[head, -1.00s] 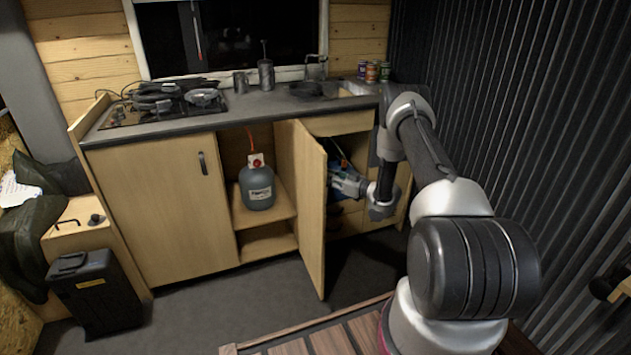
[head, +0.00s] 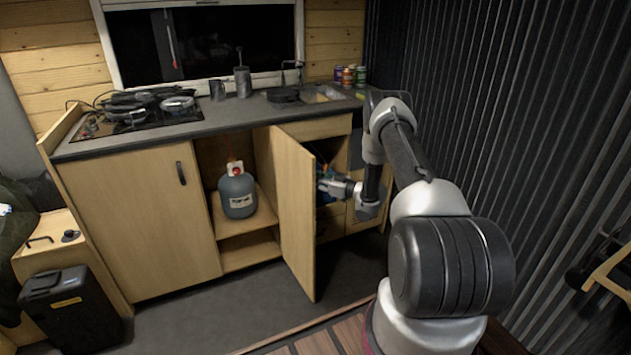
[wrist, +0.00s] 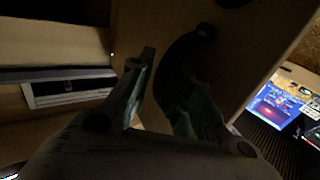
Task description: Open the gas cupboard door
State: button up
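The gas cupboard door (head: 297,220) is light wood and stands swung out, its free edge towards me. Left of it, the open compartment shows a grey gas bottle (head: 238,197) on a shelf. My gripper (head: 326,182) is on the right side of the door, close to its outer face, partly hidden in the head view. In the wrist view a dark curved handle (wrist: 183,62) shows on the door panel. The fingers of my gripper (wrist: 168,90) are apart, with the handle between or just beyond them, nearer the right finger. I cannot see clear contact.
A shut cupboard door (head: 150,220) is at the left under the worktop (head: 225,115). Drawers (head: 365,205) lie behind my gripper. A black case (head: 72,310) stands at the lower left. A corrugated dark wall (head: 480,90) is close on the right. The floor before the cupboard is clear.

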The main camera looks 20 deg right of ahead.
jog(key=shift+w+d+r, duration=0.1)
jog(key=shift+d+r, duration=0.05)
jog(key=shift+r, duration=0.25)
jog(key=v, duration=1.2)
jog(key=shift+f, duration=0.35)
